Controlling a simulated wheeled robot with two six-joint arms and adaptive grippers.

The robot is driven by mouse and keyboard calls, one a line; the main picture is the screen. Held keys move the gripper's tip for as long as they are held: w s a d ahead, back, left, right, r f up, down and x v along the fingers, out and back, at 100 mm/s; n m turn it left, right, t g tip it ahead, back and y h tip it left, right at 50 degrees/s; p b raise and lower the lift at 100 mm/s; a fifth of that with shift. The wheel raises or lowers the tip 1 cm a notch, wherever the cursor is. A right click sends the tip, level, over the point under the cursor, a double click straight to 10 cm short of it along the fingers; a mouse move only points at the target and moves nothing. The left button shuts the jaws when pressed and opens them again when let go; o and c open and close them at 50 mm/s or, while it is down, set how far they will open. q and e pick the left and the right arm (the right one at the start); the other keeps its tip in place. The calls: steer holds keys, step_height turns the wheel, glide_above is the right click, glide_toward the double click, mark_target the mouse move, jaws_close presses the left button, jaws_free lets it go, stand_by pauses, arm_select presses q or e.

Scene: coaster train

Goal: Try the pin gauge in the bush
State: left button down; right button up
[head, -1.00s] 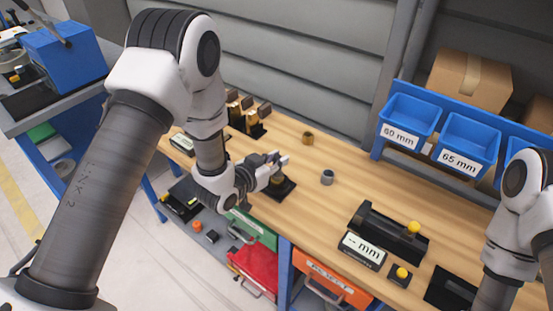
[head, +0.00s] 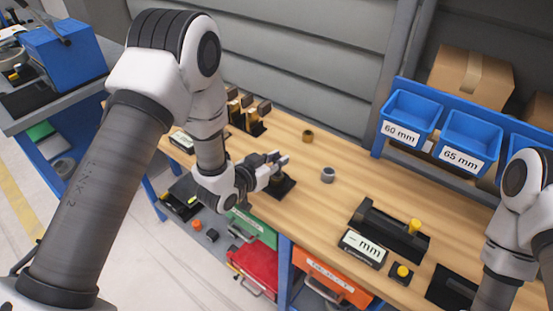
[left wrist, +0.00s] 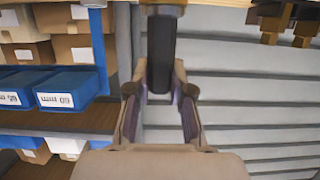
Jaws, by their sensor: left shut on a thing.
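My left gripper (head: 280,163) is over a small black stand (head: 283,187) on the wooden bench. In the left wrist view its fingers (left wrist: 160,92) are shut on a dark grey cylinder (left wrist: 161,55), which looks like the pin gauge; it has a brown part at its far end. In the head view the pin is mostly hidden by the fingers, and I cannot tell whether it is clear of the stand. A grey ring (head: 327,175) and a brass ring (head: 307,136) stand on the bench; I cannot tell which is the bush. My right gripper is out of view.
Blue bins (head: 409,118) are on a rack behind. Dark-and-brass pieces (head: 247,115) stand at the back left. Bench around the rings is clear.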

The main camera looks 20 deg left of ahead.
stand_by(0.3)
arm_select(q)
steer(key=c, duration=1)
jaws_free()
steer(key=shift+o, duration=0.2)
steer(key=v, duration=1.2)
steer(key=s+f+g+y, duration=0.1)
steer(key=s+f+g, duration=0.4)
steer(key=f, duration=0.5)
steer(key=s+f+g+y, duration=0.1)
steer(key=s+f+g, duration=0.1)
steer(key=s+f, duration=0.6)
steer(key=s+a+f+n+g+y, duration=0.3)
steer(key=s+f+g, duration=0.3)
steer(key=s, duration=0.5)
steer(key=shift+a+f+n+g, duration=0.25)
steer(key=shift+f+n+g, duration=0.15)
steer(key=shift+f+n, duration=0.25)
